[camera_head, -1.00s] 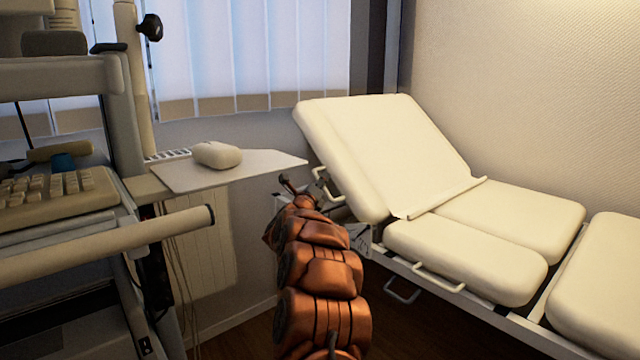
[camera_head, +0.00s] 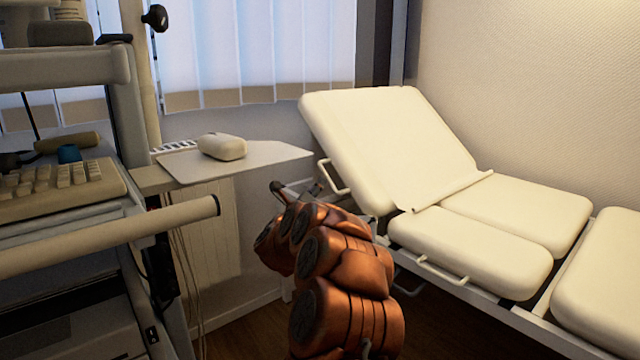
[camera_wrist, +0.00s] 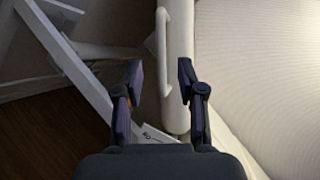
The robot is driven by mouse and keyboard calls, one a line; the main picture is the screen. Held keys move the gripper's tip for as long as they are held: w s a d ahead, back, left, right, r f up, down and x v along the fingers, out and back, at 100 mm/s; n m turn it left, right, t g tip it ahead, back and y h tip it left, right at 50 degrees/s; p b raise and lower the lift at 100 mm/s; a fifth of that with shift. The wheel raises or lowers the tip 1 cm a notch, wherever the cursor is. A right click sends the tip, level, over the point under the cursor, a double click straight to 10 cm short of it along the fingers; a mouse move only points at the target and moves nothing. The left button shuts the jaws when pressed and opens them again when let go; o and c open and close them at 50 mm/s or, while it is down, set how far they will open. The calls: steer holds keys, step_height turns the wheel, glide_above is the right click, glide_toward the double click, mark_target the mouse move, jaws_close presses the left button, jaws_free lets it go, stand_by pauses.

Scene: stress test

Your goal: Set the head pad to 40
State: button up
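The head pad (camera_head: 390,140) is the raised cream backrest at the far end of the treatment couch, tilted up steeply. It also shows at the right of the wrist view (camera_wrist: 255,70). A white side handle (camera_head: 333,178) is on its left edge; in the wrist view the handle (camera_wrist: 161,45) runs down just ahead of my gripper. My gripper (camera_wrist: 161,82) is open, its two dark fingers apart with nothing held, and the handle lies in line with the gap. I cannot tell if the handle is between the fingers. In the head view my arm hides most of the gripper.
A cart with a keyboard (camera_head: 62,188) and a protruding bar (camera_head: 110,235) stands on the left. A white shelf (camera_head: 262,155) with a pale rounded device (camera_head: 222,146) juts toward the couch. White frame bars (camera_wrist: 75,70) lie beside my gripper.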

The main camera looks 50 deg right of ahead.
steer(key=shift+v, duration=1.7)
